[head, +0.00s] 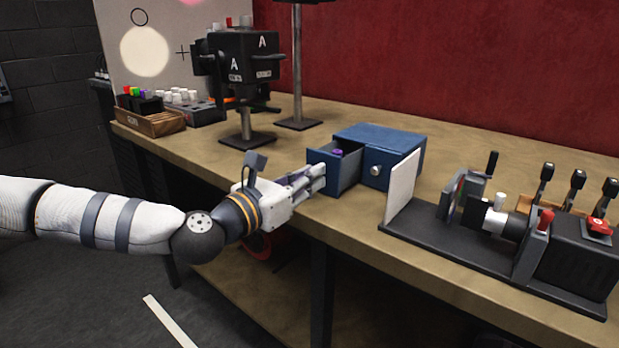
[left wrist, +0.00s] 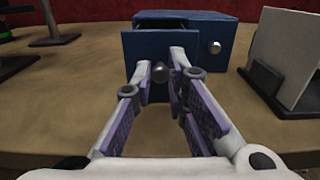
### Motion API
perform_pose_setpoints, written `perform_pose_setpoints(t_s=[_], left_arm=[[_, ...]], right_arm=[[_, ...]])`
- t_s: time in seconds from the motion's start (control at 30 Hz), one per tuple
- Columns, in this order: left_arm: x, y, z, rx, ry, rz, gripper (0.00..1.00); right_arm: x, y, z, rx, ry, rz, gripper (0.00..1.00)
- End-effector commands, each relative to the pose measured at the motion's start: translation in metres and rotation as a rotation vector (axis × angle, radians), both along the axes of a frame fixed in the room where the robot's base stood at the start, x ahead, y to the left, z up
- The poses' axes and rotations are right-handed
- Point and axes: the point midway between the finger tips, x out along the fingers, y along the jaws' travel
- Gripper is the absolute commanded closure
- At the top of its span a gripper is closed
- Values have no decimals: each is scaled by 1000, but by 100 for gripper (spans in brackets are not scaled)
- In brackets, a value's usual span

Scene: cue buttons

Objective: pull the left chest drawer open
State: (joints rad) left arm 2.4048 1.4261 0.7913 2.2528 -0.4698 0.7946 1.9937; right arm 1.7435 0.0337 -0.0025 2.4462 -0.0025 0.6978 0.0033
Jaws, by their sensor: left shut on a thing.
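A blue two-drawer chest (head: 400,142) stands on the workbench; it also shows in the left wrist view (left wrist: 218,27). Its left drawer (head: 347,172) is pulled part way out, and a purple item (head: 338,153) shows inside it. The right drawer (head: 377,168) is closed, with a round silver knob. My left gripper (head: 318,178) is at the front of the left drawer. In the left wrist view its purple-padded fingers are shut on the left drawer's round knob (left wrist: 160,72). My right gripper is in neither view.
A white upright panel (head: 402,188) on a dark base stands close to the right of the chest, beside a black device with levers and a red button (head: 599,226). The bench's front edge (head: 300,232) runs below my gripper.

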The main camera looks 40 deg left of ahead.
Motion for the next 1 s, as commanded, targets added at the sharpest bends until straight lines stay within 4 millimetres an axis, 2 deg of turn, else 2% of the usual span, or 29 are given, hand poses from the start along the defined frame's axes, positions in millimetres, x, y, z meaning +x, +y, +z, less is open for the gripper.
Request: perform_pose_setpoints(t_s=[0.33,0.37,0.4,0.43,0.47,0.77,1.0], left_arm=[[0,-1,1,1,-1,-2,100],[0,-1,1,1,-1,-2,84],[0,-1,1,0,-1,-2,75],[0,-1,1,0,-1,-2,68],[0,-1,1,0,-1,-2,66],[-3,0,1,0,-2,0,66],[-49,5,1,-6,-2,2,66]], right_arm=[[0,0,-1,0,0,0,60],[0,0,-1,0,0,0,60],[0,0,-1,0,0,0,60],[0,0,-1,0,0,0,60],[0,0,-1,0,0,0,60],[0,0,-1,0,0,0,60],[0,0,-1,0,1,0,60]])
